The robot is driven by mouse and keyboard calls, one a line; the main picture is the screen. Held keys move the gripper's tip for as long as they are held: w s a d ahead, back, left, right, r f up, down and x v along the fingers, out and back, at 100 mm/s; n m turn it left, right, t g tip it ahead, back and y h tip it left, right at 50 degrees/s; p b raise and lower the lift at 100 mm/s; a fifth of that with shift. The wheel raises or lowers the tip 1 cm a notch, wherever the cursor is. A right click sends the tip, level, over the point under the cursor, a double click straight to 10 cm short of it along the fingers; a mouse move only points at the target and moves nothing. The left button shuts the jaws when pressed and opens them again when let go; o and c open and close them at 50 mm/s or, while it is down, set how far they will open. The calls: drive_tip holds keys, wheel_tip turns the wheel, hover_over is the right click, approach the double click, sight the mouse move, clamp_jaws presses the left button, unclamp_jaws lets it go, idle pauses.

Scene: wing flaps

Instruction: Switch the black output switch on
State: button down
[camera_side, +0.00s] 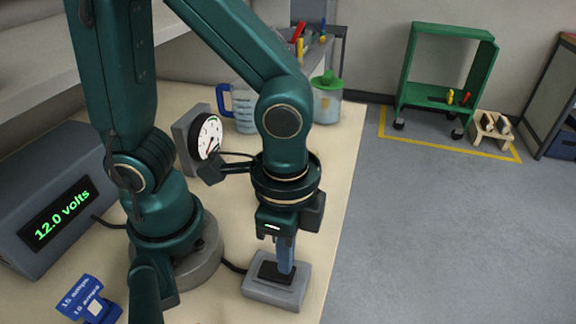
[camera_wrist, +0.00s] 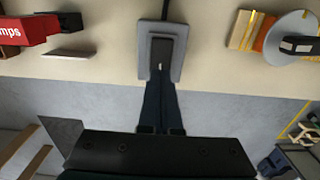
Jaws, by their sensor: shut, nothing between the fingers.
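The output switch is a black rocker (camera_side: 268,273) on a grey base (camera_side: 277,291) near the table's right edge in the side view. In the wrist view the black rocker (camera_wrist: 163,53) and its grey base (camera_wrist: 147,60) show at the top middle. My gripper (camera_side: 286,270) points down with its fingers shut and empty. Its fingertips are at the black rocker, over its near half in the wrist view (camera_wrist: 160,72). I cannot tell whether they press on it or hover just above. The fingers hide part of the rocker.
A grey power supply (camera_side: 58,215) reading 12.0 volts stands at the left. A dial gauge (camera_side: 207,137), a blue-handled jug (camera_side: 243,108) and a green-lidded jar (camera_side: 327,98) stand farther back. A blue 15 amps part (camera_side: 92,300) lies at front left. The table edge is close right of the switch.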

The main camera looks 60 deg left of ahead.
drive_tip(key=shift+f, duration=0.9)
idle(0.8)
drive_tip(key=shift+r, duration=3.5)
drive_tip(key=w+a+r+n+t, duration=0.2)
drive_tip(key=a+r+n+t, duration=0.2)
drive_tip(key=a+n, duration=0.5)
drive_tip(key=shift+w+a+r+t, duration=0.2)
drive_tip(key=shift+r+t, duration=0.05)
drive_tip(key=shift+t, duration=0.55)
